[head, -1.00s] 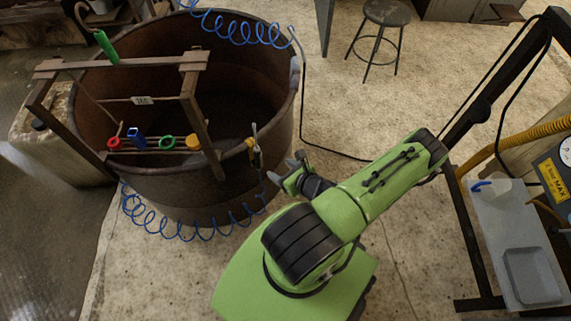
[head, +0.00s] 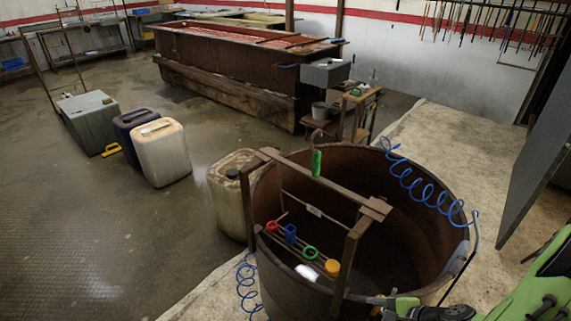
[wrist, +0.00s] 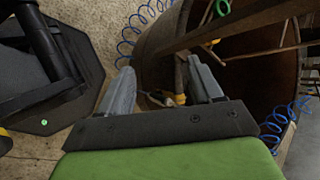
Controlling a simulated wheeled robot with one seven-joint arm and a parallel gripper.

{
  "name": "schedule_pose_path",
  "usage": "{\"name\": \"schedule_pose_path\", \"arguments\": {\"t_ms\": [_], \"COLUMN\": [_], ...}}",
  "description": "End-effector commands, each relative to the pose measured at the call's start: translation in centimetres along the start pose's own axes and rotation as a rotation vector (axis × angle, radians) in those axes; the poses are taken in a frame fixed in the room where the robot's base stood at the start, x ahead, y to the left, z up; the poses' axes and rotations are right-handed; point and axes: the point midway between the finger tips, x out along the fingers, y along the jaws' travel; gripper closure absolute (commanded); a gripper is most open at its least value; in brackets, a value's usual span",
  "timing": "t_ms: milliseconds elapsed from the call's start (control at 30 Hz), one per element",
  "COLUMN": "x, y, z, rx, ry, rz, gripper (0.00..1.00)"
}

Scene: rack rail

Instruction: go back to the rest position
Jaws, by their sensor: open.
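My gripper (wrist: 163,82) is open in the wrist view, its two grey fingers apart with nothing held between them. It points toward the near rim of the round rusty vat (wrist: 160,48). In the head view my gripper is only partly in view at the bottom right, beside the vat (head: 435,185). The wooden frame (head: 350,250) stands over the vat. Red (head: 271,226), blue (head: 290,233), green (head: 310,252) and yellow (head: 332,267) pieces sit along its lower rail.
Blue coiled hoses (head: 425,190) hang around the vat's rim. Pale jerrycans (head: 160,150) and a dark one stand to the left. A long rusty tank (head: 230,70) is behind. A dark panel (head: 540,150) stands at the right. Wet floor at left is mostly clear.

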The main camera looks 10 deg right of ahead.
Motion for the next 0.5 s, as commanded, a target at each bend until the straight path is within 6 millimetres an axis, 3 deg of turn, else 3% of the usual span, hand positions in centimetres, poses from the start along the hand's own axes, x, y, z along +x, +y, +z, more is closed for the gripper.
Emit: {"name": "schedule_pose_path", "arguments": {"t_ms": [33, 200, 367, 500], "x": [-1.2, -4.9, -9.7, -14.7], "y": [-1.6, -4.7, -6.9, -7.6], "z": [2.0, 8.2, 14.5, 19.9], "rx": [-0.167, -0.677, -1.097, -1.408], "ry": [0.006, 0.032, 0.093, 0.164], "rz": [0.070, 0.292, 0.426, 0.465], "gripper": [0.35, 0.35, 0.35, 0.35]}}
